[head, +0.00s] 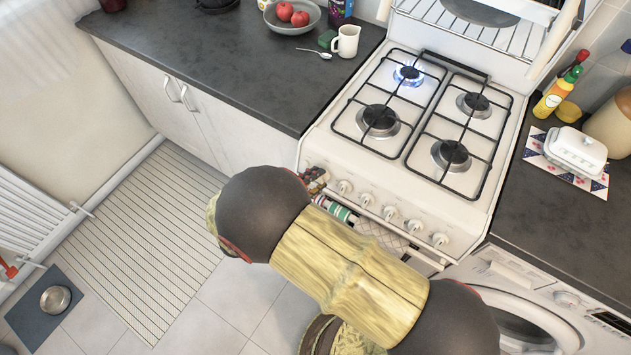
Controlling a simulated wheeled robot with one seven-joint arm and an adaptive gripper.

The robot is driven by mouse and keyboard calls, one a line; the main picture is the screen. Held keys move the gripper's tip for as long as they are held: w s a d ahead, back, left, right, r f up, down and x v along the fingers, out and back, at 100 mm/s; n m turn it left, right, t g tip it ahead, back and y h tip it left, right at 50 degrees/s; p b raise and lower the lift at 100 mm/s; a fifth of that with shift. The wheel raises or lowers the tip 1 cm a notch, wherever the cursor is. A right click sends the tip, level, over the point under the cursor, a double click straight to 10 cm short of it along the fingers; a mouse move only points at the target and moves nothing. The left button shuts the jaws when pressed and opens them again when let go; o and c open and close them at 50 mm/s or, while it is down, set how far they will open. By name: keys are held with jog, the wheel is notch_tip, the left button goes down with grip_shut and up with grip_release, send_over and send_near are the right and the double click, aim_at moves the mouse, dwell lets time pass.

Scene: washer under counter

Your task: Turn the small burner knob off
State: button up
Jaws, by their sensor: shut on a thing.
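A white gas stove (323,147) has a row of white knobs along its front panel, such as this one (390,213). The back left burner (408,75) is lit with a blue flame; the other burners show no flame. My gripper (317,175) is at the left end of the panel, shut on the leftmost knob, which it mostly hides. My arm covers much of the view below the panel, and the fingertips show only small. The knob's angle cannot be read.
A patterned towel (382,236) hangs on the oven front below the knobs, near my arm. A dark counter (240,75) adjoins the stove on the left, with a white mug (346,41) near it. A washer (535,300) stands under the right counter.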

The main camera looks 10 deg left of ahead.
jog(key=m+g, duration=0.1)
jog(key=m, duration=0.4)
jog(key=shift+m, duration=0.3)
dwell(0.4)
jog(key=o, duration=1.2)
jog(key=shift+c, duration=0.2)
jog(key=shift+r, duration=0.1)
jog(key=v, duration=1.2)
jog(key=shift+r, duration=0.2)
jog(key=shift+w, duration=0.1)
